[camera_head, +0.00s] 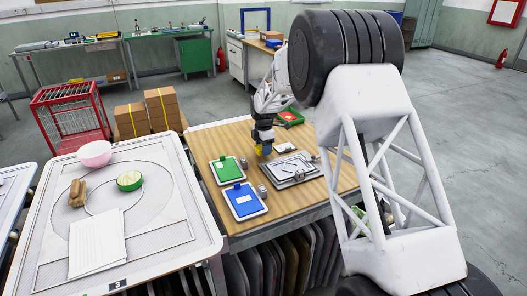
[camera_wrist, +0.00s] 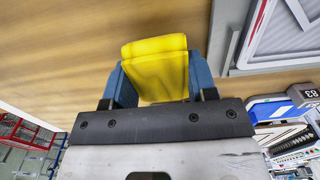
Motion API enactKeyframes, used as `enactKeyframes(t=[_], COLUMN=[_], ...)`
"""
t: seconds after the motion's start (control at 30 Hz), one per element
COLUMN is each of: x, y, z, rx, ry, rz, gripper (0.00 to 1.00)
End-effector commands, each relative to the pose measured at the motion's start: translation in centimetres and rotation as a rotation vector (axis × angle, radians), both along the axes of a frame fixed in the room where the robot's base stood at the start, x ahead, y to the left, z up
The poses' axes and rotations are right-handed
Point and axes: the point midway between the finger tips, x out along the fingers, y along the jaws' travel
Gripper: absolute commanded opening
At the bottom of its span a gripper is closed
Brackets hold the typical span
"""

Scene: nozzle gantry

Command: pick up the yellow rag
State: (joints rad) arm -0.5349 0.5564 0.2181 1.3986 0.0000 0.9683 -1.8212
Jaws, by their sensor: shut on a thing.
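The yellow rag (camera_wrist: 158,66) is a soft folded cloth between the two blue fingers of my gripper (camera_wrist: 160,80) in the wrist view. The fingers touch it on both sides and are shut on it. In the head view, my gripper (camera_head: 264,140) is over the wooden table (camera_head: 210,148), and a bit of the yellow rag (camera_head: 260,150) shows at its fingertips. I cannot tell whether the rag touches the table.
Green (camera_head: 227,169) and blue (camera_head: 245,201) clipboards lie in front of my gripper. A grey framed tray (camera_head: 302,181) is to its right, and a green tray with red contents (camera_head: 289,118) behind. A white table (camera_head: 185,195) with a pink bowl (camera_head: 95,153) stands left.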

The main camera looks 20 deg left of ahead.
Motion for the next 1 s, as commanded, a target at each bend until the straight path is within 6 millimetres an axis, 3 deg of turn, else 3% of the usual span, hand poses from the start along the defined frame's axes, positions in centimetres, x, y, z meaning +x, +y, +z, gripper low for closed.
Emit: enactKeyframes(t=[0.1,1.0], x=[0.0,-10.8], y=[0.0,-6.2], z=[1.9,2.7], rx=[0.001,0.000], ry=[-0.003,0.000], rz=[0.000,0.000], gripper=[0.30,0.30])
